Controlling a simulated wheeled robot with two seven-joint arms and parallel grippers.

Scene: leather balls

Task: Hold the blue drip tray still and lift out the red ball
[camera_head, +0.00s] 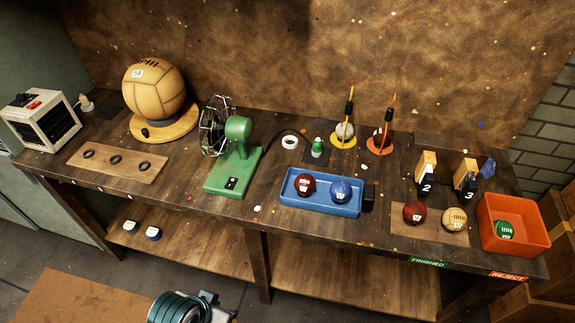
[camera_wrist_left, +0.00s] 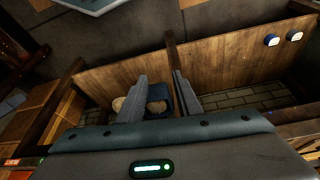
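The blue drip tray (camera_head: 293,199) lies on the workbench, near its front edge, in the head view. A dark red ball (camera_head: 305,185) sits in its left half and a blue ball (camera_head: 340,191) in its right half. My left arm shows at the bottom of the head view, in front of the bench and well short of the tray. In the left wrist view, my left gripper (camera_wrist_left: 158,76) has its two fingers apart with nothing visibly held, and the tray is out of that view. My right gripper is in neither view.
A green fan (camera_head: 230,175) stands left of the tray, and a small dark block (camera_head: 369,197) is at its right end. Another dark red ball (camera_head: 414,212) and a tan ball (camera_head: 454,219) sit further right, beside an orange bin (camera_head: 520,243) holding a green ball (camera_head: 504,230).

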